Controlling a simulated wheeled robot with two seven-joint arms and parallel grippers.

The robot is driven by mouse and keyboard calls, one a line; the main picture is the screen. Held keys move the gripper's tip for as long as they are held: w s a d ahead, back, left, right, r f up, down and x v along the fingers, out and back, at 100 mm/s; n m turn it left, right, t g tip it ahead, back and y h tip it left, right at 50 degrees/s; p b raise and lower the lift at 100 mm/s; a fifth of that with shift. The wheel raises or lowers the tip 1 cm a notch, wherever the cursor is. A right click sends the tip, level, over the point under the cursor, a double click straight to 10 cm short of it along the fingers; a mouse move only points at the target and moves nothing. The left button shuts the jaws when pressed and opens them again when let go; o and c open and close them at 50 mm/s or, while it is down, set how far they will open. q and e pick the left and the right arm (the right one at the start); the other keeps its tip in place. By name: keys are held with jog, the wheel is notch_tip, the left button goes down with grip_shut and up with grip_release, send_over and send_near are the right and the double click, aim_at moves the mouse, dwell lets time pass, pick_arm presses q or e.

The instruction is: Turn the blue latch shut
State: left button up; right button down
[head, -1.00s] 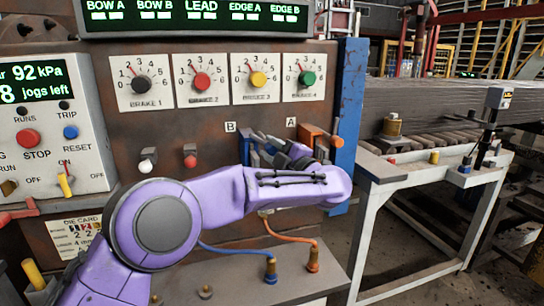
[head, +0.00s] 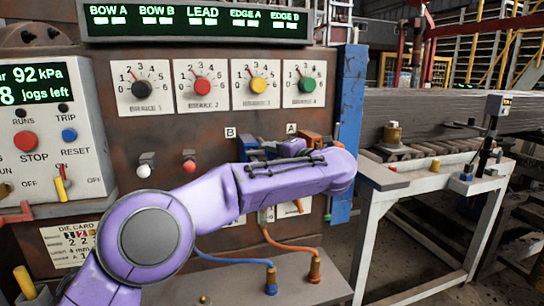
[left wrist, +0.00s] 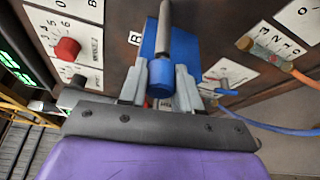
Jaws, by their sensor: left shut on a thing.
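The blue latch (head: 248,143) sits on the rusty panel below the label B. My purple left forearm covers most of it in the head view. In the left wrist view, its blue body (left wrist: 182,48) carries a grey bar and a round blue end. My left gripper (left wrist: 160,85) has its two grey fingers either side of that blue end and is shut on the latch. The fingers are mostly hidden in the head view. My right gripper is not in view.
An orange latch (head: 310,140) sits close to the right, under label A. A blue post (head: 348,120) stands right of it. Brake dials (head: 250,85) are above, with a red knob (head: 189,166) to the left. Blue and orange hoses (head: 290,246) run below.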

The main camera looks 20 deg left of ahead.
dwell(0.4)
pick_arm(q)
jog(key=o, duration=0.7)
jog(key=shift+o, duration=0.2)
jog(key=shift+d, duration=0.1)
jog(key=b+v, duration=0.2)
jog(key=v, duration=0.8)
jog(key=shift+d, duration=0.2)
